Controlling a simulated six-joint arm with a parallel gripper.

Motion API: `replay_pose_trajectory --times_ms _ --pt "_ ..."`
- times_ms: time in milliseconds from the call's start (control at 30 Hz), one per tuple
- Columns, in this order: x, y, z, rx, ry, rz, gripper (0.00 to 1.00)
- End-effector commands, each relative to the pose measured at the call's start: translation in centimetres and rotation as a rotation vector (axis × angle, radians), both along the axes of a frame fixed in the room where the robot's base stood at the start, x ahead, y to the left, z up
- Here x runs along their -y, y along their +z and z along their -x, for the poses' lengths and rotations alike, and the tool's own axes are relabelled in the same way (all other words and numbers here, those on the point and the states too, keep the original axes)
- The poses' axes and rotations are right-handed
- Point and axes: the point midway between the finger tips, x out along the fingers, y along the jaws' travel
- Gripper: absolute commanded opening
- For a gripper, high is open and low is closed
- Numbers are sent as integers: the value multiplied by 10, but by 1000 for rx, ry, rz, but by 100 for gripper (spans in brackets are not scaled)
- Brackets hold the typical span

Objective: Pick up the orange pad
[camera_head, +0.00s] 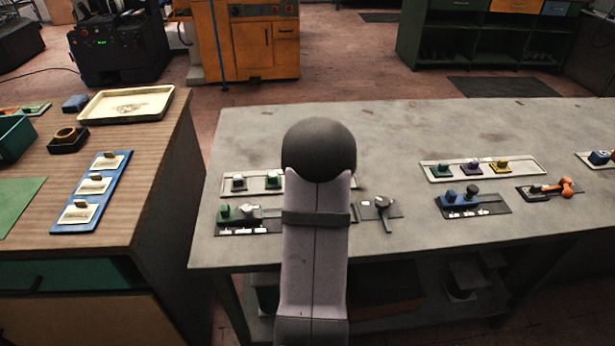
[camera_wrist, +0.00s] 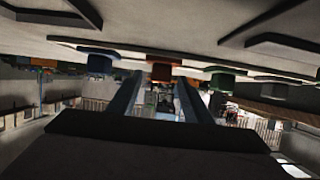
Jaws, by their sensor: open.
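The orange pad (camera_wrist: 160,69) shows in the wrist view, near the middle, in a row of pads along a pale surface that appears upside down at the top. My gripper (camera_wrist: 159,84) is open; its two fingers reach toward the orange pad, which appears between their tips. I cannot tell how much gap is left or whether they touch it. In the head view my arm hides the orange pad and my gripper.
In the head view, a pale tray (camera_head: 256,191), a lever switch (camera_head: 382,204) and another pad tray (camera_head: 530,172) lie on the grey table (camera_head: 420,135). Its back is clear.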

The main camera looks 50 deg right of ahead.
Motion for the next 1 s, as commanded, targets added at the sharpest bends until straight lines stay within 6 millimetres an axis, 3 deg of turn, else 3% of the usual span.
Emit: replay_pose_trajectory --times_ms 433,633,1000 --pt "10 -6 -10 1 0 1 45" --pt "10 -6 -10 0 0 0 1" --pt "10 -2 -10 1 0 1 1"
